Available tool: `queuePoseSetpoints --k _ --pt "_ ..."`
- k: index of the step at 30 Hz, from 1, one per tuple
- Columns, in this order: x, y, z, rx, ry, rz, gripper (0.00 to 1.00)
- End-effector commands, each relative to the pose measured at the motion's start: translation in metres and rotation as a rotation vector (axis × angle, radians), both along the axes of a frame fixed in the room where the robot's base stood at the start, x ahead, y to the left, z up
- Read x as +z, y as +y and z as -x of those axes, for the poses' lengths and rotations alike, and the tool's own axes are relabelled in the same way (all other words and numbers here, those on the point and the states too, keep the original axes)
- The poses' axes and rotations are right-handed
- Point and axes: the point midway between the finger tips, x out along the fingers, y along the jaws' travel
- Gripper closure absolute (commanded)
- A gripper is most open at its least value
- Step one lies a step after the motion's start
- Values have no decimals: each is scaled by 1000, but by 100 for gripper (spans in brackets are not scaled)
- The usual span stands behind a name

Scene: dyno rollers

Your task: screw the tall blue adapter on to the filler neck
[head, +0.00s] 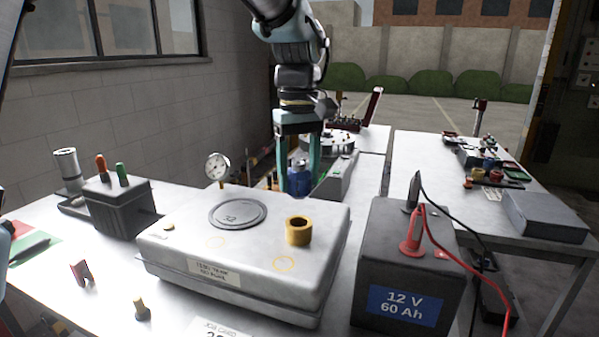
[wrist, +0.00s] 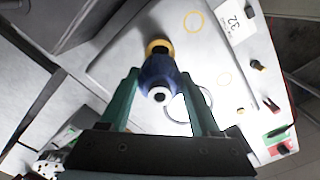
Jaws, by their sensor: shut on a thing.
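The tall blue adapter (head: 300,180) is upright between the teal fingers of my gripper (head: 299,187), which is shut on it. In the wrist view the blue adapter (wrist: 158,72) shows end-on, with a pale round end facing the camera, between the fingertips of my gripper (wrist: 160,82). The brass filler neck (head: 298,231) stands on top of the pale metal tank (head: 190,240), at its right part. In the head view the adapter is above and behind the neck, apart from it. In the wrist view the neck (wrist: 157,46) shows partly behind the adapter.
A dark 12 V battery (head: 410,270) with red and black leads stands to the right. A dial gauge (head: 217,167) is behind the tank. A small brass piece (head: 141,309) and a red clip (head: 81,273) lie at front left.

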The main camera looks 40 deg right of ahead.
Motion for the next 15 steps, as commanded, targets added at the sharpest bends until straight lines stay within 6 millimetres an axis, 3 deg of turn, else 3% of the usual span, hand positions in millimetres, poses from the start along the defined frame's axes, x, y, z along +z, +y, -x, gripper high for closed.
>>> queuePoseSetpoints --k 6,15 --pt "-26 0 0 0 0 0 94" --pt "-48 0 0 0 0 0 94"
